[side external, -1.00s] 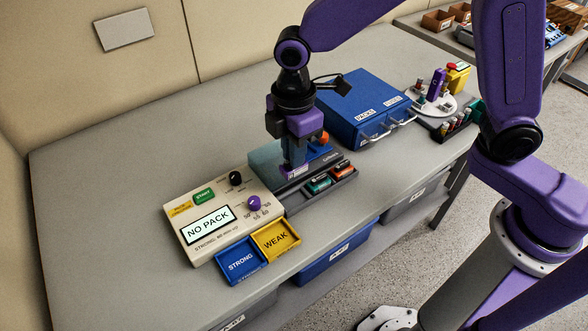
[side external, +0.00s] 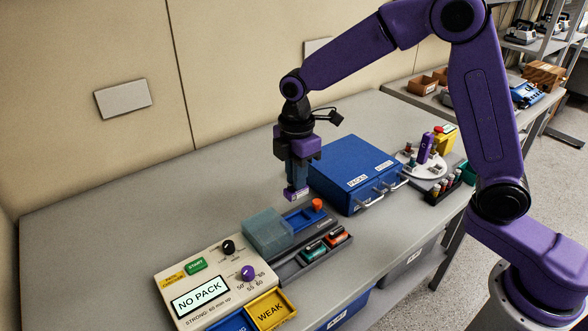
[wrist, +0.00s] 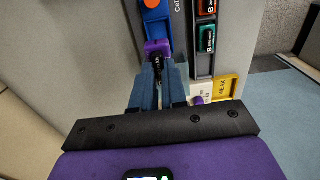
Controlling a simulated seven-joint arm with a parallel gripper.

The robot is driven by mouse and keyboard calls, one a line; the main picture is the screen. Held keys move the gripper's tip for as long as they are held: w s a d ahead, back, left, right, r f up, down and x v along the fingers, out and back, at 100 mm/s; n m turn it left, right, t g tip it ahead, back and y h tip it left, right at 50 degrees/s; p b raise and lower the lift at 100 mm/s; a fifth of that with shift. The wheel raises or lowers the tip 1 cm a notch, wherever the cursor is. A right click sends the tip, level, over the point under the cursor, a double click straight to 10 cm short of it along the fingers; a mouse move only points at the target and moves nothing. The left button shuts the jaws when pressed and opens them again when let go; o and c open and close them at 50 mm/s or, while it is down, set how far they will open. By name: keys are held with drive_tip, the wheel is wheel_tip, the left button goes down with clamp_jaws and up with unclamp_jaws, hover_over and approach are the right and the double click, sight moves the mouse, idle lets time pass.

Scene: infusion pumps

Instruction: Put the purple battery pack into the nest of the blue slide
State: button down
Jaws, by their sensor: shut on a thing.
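My gripper (side external: 297,186) is shut on the purple battery pack (side external: 297,196) and holds it upright in the air above the tester. The pack also shows between the fingertips in the wrist view (wrist: 157,47). The blue slide (side external: 299,217) with its orange knob (side external: 317,204) lies below the pack, slightly to the right. In the wrist view the slide (wrist: 157,27) shows just beyond the pack. A translucent teal cover (side external: 268,231) stands to the left of the slide. I cannot see clearly into the nest.
A dark tray with green (side external: 314,249) and orange (side external: 337,236) packs lies in front of the slide. A blue cabinet (side external: 350,172) stands close behind to the right.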

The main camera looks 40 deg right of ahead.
sight(296, 196)
drive_tip(key=shift+f, duration=3.45)
drive_tip(key=shift+f, duration=0.9)
drive_tip(key=c, duration=1.5)
unclamp_jaws()
drive_tip(key=shift+r, duration=0.15)
drive_tip(key=shift+r, duration=0.95)
drive_tip(key=o, duration=0.6)
drive_tip(key=shift+r, duration=0.15)
